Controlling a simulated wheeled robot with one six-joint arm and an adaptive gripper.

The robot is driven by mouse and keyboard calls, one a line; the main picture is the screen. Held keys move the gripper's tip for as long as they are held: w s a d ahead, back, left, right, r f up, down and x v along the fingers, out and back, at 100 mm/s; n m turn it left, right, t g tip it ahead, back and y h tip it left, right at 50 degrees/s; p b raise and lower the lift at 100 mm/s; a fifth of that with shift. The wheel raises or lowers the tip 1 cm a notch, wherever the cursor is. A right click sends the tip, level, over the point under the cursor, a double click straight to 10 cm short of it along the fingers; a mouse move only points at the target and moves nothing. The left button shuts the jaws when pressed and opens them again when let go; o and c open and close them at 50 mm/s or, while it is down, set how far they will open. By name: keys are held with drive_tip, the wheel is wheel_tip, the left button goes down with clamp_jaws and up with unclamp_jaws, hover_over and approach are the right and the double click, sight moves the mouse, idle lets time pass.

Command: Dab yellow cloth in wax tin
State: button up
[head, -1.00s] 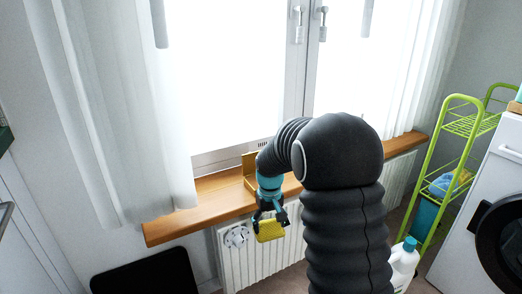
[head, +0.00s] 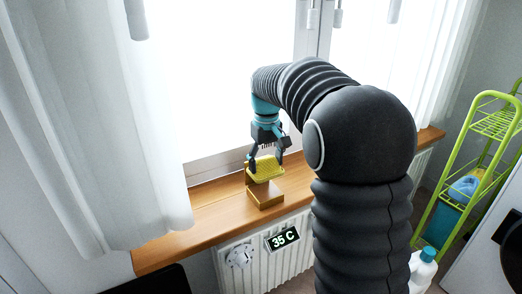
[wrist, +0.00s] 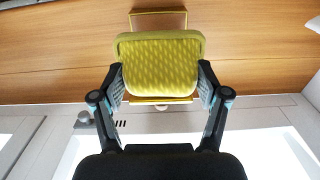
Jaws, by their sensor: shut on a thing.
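The yellow cloth (head: 266,174), a folded textured pad, is gripped between the fingertips of my gripper (head: 267,164). In the wrist view the cloth (wrist: 160,66) spans the space between both fingers. The inside of the tin and any wax are hidden. I cannot tell whether cloth and tin touch.
The wooden windowsill (head: 215,216) is clear to the left of the tin. A white curtain (head: 110,120) hangs at the left. Below the sill is a radiator (head: 262,268) with a display reading 35 C. A green rack (head: 470,150) and a white bottle (head: 424,268) are at the right.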

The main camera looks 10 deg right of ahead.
drive_tip(key=shift+w+f, duration=0.15)
drive_tip(key=shift+w, duration=0.15)
drive_tip(key=b, duration=0.5)
hover_over(265, 190)
wheel_tip(265, 190, down, 6)
drive_tip(key=shift+r, duration=0.15)
drive_tip(key=shift+s+f, duration=0.1)
drive_tip(key=shift+f, duration=0.55)
idle(2.3)
drive_tip(key=shift+r, duration=0.15)
wheel_tip(265, 190, up, 7)
drive_tip(key=p, duration=0.6)
idle(0.8)
